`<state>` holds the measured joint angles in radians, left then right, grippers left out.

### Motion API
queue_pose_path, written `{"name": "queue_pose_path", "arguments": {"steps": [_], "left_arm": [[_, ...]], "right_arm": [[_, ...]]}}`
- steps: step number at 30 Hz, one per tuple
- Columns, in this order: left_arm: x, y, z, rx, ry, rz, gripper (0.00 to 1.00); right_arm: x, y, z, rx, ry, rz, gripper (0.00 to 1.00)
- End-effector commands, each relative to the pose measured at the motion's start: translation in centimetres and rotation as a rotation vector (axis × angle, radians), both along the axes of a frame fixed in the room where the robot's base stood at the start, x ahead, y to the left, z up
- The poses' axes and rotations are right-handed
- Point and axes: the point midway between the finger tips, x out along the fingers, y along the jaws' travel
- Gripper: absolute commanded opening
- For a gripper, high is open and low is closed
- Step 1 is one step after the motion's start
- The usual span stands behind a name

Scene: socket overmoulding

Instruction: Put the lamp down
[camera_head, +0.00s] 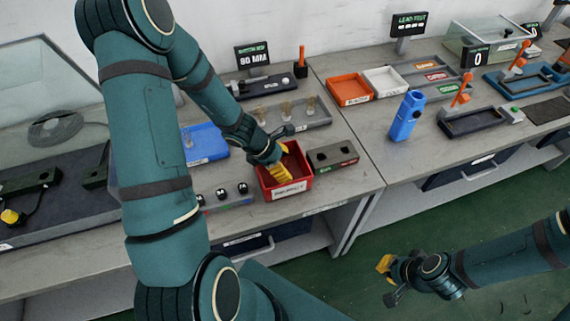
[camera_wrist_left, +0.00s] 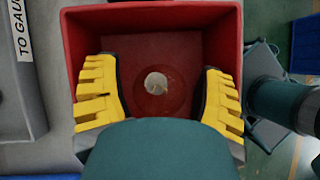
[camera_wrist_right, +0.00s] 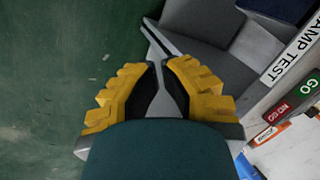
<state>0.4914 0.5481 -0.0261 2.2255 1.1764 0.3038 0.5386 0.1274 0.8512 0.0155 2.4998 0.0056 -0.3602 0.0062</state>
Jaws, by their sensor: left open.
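A small pale round piece with a reddish see-through rim, which looks like the lamp (camera_wrist_left: 157,83), lies on the floor of the red reject bin (camera_wrist_left: 222,22). The bin (camera_head: 288,191) stands near the bench front in the head view, where its inside is partly covered by my arm. My left gripper (camera_head: 281,174) reaches down into the bin. Its yellow fingers (camera_wrist_left: 160,95) are wide apart on either side of the lamp, touching nothing that I can see. My right gripper (camera_head: 385,266) hangs over the green floor, its fingertips (camera_wrist_right: 160,66) close together with nothing visible between them.
A grey tray (camera_head: 318,119) with several amber lamps stands behind the bin. A dark block fixture (camera_head: 332,155) stands right of it, a blue tray (camera_head: 204,143) to its left. A blue upright holder (camera_head: 406,116) and orange (camera_head: 349,89) and white bins (camera_head: 384,80) are on the right bench.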

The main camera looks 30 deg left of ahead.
Motion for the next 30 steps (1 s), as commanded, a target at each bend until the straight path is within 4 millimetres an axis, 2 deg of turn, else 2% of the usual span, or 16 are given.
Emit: {"name": "queue_pose_path", "arguments": {"steps": [9, 15, 21, 30], "left_arm": [[-2.1, 2.8, 5.9, 0.003, -0.003, 0.0, 0.69], [-3.2, 4.3, 8.6, 0.002, -0.003, 0.001, 0.69], [-3.8, 4.9, 9.7, 0.002, -0.001, 0.0, 0.69], [-3.9, 4.9, 9.7, 0.001, -0.001, 0.001, 0.69]], "right_arm": [[0.9, -0.2, 3.1, -0.004, -0.021, -0.015, 0.0], [1.3, -0.2, 4.2, -0.006, -0.029, -0.022, 0.0], [1.3, -0.3, 4.6, -0.005, -0.03, -0.023, 0.0], [1.3, -0.3, 4.6, -0.005, -0.03, -0.023, 0.0]]}}
